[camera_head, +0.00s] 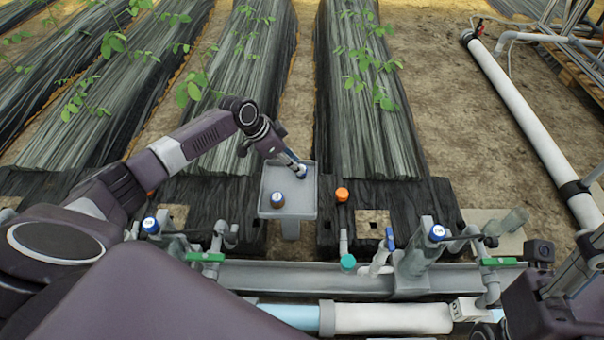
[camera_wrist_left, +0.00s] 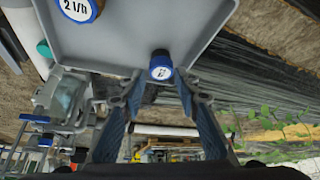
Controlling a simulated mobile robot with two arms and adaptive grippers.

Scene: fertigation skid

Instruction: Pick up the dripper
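A dripper (camera_wrist_left: 161,68) with a blue-rimmed white cap stands on the grey tray (camera_wrist_left: 225,14), close to its edge. It shows in the head view (camera_head: 301,171) at the tip of my left gripper (camera_head: 297,163). In the left wrist view the fingers of my left gripper (camera_wrist_left: 159,93) are apart, with the dripper just beyond and between their tips; I cannot tell whether they touch it. A second blue-capped dripper (camera_head: 278,199), marked like 2 l/h in the left wrist view (camera_wrist_left: 77,9), stands on the tray. Dark parts of my right arm show at the lower right of the head view; its fingers cannot be made out.
An orange-capped piece (camera_head: 342,194) stands right of the tray. In front runs a grey rail (camera_head: 330,275) with valves, a teal cap (camera_head: 348,262), and blue-capped fittings (camera_head: 150,225) and (camera_head: 437,232). A white pipe (camera_head: 520,120) lies at the right. Planted beds lie behind.

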